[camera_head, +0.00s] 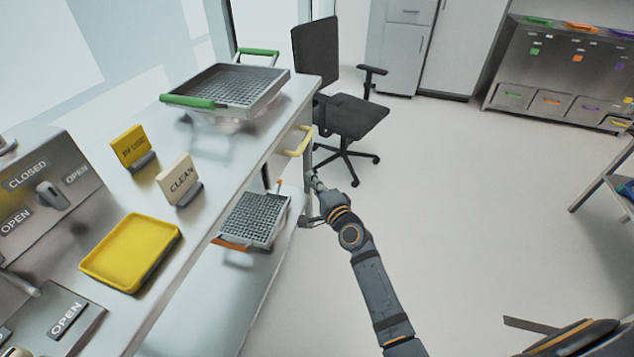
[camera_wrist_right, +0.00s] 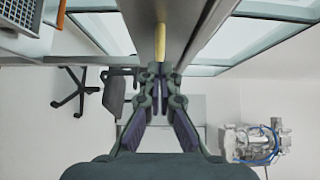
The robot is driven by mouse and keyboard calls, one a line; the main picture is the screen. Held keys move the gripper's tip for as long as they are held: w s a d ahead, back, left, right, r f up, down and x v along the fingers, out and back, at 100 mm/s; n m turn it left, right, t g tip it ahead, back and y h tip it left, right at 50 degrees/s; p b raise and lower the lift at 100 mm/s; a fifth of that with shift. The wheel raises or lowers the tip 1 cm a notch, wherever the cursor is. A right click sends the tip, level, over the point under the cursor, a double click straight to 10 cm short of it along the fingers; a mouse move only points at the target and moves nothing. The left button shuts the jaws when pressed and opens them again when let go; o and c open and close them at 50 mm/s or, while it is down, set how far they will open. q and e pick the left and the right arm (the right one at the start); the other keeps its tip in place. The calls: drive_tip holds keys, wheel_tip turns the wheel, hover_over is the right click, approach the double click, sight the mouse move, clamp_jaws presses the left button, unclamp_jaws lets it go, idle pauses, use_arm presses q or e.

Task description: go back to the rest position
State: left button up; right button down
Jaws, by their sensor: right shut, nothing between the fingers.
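My left gripper is out of view.
The counter (camera_head: 222,140) carries a green-handled basket (camera_head: 262,96), a yellow tray (camera_head: 132,250) and small signs. An orange-handled basket (camera_head: 262,216) sits below the counter. An office chair (camera_head: 350,116) stands behind the gripper.

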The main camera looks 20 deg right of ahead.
drive_tip(key=s+d+f+n+g+h+p, duration=0.1)
drive_tip(key=s+f+n+g+p, duration=0.15)
drive_tip(key=s+f, duration=0.45)
drive_tip(key=s+d+f+n+g+p, duration=0.1)
drive_tip(key=s+d+f+n+g, duration=0.15)
drive_tip(key=f, duration=0.85)
drive_tip(key=s+d+f+n+g+h+p, duration=0.1)
drive_tip(key=s+f+n+g+p, duration=0.15)
drive_tip(key=s+f, duration=0.5)
use_arm(q)
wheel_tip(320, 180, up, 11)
drive_tip(key=p, duration=0.5)
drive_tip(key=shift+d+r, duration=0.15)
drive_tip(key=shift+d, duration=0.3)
use_arm(e)
drive_tip(key=s+d+f+n+g, duration=0.2)
drive_tip(key=s+f, duration=0.3)
drive_tip(key=s, duration=0.7)
drive_tip(key=s+d+f+n+g+h, duration=0.1)
drive_tip(key=s+d+f+n+g, duration=0.2)
drive_tip(key=s, duration=0.9)
drive_tip(key=s+d+f+n+g+h, duration=0.1)
drive_tip(key=s+d+f+n+g, duration=0.1)
drive_tip(key=s+f, duration=0.7)
drive_tip(key=s+n+g, duration=0.1)
drive_tip(key=s+g, duration=0.1)
drive_tip(key=s, duration=0.1)
drive_tip(key=shift+s+d+n, duration=0.15)
drive_tip(key=shift+n, duration=0.2)
